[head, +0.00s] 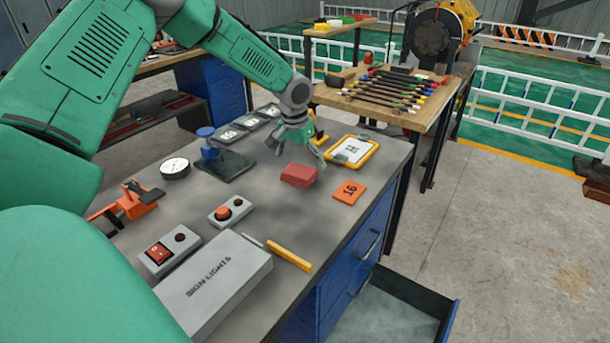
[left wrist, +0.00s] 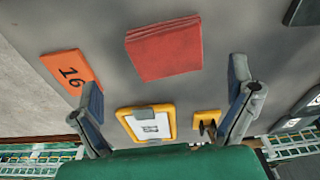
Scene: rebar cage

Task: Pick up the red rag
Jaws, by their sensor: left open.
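The red rag (head: 299,175) is a small folded red block of cloth lying on the grey workbench top (head: 262,205). In the left wrist view the rag (left wrist: 163,48) lies beyond the fingertips, between their lines and toward the top of the picture. My left gripper (head: 303,155) hangs over the bench just behind and above the rag. In the left wrist view its two fingers (left wrist: 166,100) stand wide apart with nothing between them. The rag appears apart from the fingers. My right gripper is in neither view.
An orange card marked 16 (head: 349,192) lies right of the rag, with a yellow-framed tablet (head: 352,151) behind it. A blue-topped stand (head: 207,146), a red-button box (head: 230,210) and a sign-lights box (head: 212,284) are also on the bench. A lower drawer (head: 395,310) is open.

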